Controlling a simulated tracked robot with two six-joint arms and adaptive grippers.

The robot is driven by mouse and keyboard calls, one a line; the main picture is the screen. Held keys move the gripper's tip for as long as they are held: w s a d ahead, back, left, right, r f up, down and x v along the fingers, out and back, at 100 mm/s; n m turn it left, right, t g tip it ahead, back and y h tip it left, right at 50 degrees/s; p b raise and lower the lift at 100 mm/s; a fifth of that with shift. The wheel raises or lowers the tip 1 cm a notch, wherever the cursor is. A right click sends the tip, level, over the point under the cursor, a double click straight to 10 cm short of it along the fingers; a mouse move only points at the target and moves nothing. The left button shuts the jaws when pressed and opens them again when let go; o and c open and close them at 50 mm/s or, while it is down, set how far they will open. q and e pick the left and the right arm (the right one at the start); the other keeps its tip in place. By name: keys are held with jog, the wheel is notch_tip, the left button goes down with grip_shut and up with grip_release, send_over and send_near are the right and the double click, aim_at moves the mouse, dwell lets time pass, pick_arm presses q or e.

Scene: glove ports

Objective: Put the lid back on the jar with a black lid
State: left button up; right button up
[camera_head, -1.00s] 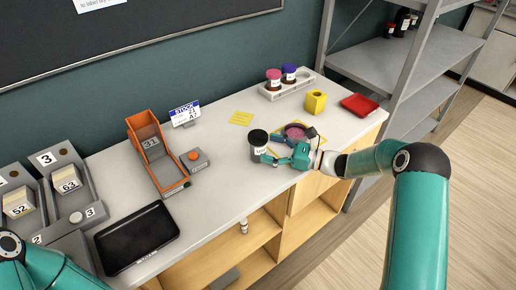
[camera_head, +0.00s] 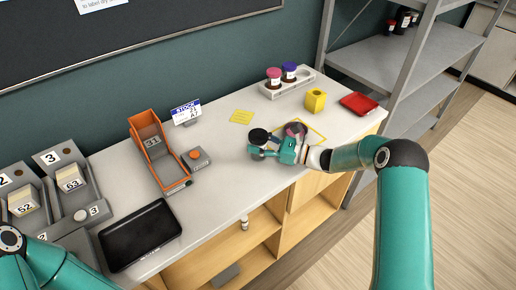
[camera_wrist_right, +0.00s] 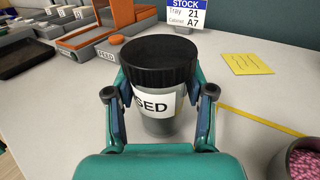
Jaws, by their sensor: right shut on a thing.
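A grey jar with a black lid (camera_head: 258,135) stands upright on the white counter, left of the yellow outlined square. An open jar with pink contents (camera_head: 295,129) stands in the yellow square, and also shows in the right wrist view (camera_wrist_right: 298,160). My left gripper is out of view.
A yellow note (camera_head: 241,117), a rack with two lidded jars (camera_head: 289,87), a yellow block (camera_head: 315,100) and a red tray (camera_head: 360,104) lie behind and to the right. An orange bin (camera_head: 152,137) and a black tray (camera_head: 139,236) are on the left.

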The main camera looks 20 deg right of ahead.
jog(key=shift+c, duration=1.1)
jog(key=shift+r, duration=0.15)
jog(key=shift+r, duration=0.6)
notch_tip(320, 180, up, 19)
jog(key=b, duration=0.2)
jog(key=shift+f+b, duration=0.2)
jog(key=shift+b, duration=0.15)
jog(key=o, duration=0.6)
grip_shut()
